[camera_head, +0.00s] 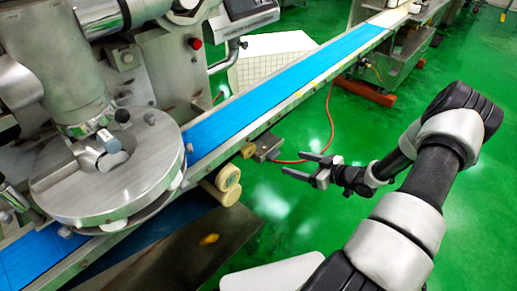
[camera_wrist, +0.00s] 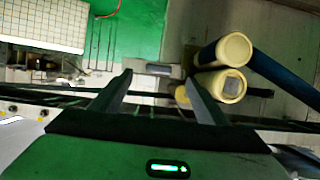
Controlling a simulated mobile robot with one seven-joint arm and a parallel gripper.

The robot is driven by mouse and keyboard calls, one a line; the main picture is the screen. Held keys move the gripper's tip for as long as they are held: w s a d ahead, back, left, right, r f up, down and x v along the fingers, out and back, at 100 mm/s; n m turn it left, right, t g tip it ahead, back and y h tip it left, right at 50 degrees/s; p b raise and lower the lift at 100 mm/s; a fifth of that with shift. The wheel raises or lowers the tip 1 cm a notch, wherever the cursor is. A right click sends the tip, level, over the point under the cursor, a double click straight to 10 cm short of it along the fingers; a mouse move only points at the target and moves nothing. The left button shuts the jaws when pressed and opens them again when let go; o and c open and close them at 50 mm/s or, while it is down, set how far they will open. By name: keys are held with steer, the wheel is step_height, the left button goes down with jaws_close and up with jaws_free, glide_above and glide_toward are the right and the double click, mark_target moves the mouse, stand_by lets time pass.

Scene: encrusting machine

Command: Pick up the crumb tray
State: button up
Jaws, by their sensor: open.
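A flat grey metal tray, which I take to be the crumb tray (camera_head: 165,250), lies under the blue conveyor at the lower left in the head view. A small yellow bit lies on it. Its left part is hidden by the conveyor. In the wrist view I cannot tell for sure which surface is the tray. My gripper (camera_head: 297,166) is open and empty, to the right of the tray and apart from it, pointing left towards the conveyor's side. Its two fingers also show in the wrist view (camera_wrist: 158,80), spread apart.
The blue conveyor (camera_head: 290,80) runs diagonally beside a round metal turntable (camera_head: 105,175). Cream rollers (camera_head: 222,184) stick out below its edge, close to the right finger in the wrist view (camera_wrist: 222,84). A small metal box (camera_head: 265,147) trails a red hose.

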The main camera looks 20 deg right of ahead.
mark_target(277, 156)
steer(key=b+x, duration=0.1)
steer(key=x, duration=0.8)
steer(key=shift+w+r+b, duration=0.15)
steer(key=shift+r+b, duration=0.1)
steer(key=shift+b, duration=0.15)
steer(key=shift+c, duration=0.2)
steer(key=c, duration=1.1)
steer(key=shift+c, duration=0.7)
steer(key=shift+d+r, duration=0.1)
steer(key=shift+r, duration=0.05)
